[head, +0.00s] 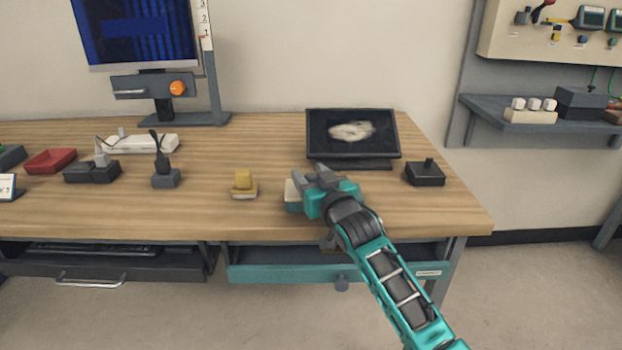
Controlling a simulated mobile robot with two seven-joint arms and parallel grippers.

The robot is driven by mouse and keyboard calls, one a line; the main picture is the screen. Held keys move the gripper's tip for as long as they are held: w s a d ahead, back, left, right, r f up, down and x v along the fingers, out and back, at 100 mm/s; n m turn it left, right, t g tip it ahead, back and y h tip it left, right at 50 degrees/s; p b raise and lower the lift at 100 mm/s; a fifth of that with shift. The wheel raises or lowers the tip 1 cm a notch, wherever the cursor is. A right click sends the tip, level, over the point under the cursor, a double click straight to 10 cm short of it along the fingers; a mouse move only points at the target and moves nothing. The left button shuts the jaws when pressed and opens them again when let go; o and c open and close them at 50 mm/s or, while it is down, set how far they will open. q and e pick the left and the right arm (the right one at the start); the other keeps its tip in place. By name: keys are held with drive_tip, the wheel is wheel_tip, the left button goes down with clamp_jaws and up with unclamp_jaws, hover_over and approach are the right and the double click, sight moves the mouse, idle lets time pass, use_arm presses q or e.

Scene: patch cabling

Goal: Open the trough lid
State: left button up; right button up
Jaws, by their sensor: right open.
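My right forearm covers part of the teal front. My left gripper is not in view.
The wooden table (225,215) carries a yellow piece on a pale base (244,184), a dark tilted screen (352,135), a black box with a knob (425,173), a red tray (50,161) and a monitor stand (185,119). A dark drawer (110,266) hangs at left.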

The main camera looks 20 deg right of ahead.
clamp_jaws()
idle(0.5)
drive_tip(key=shift+r, duration=0.1)
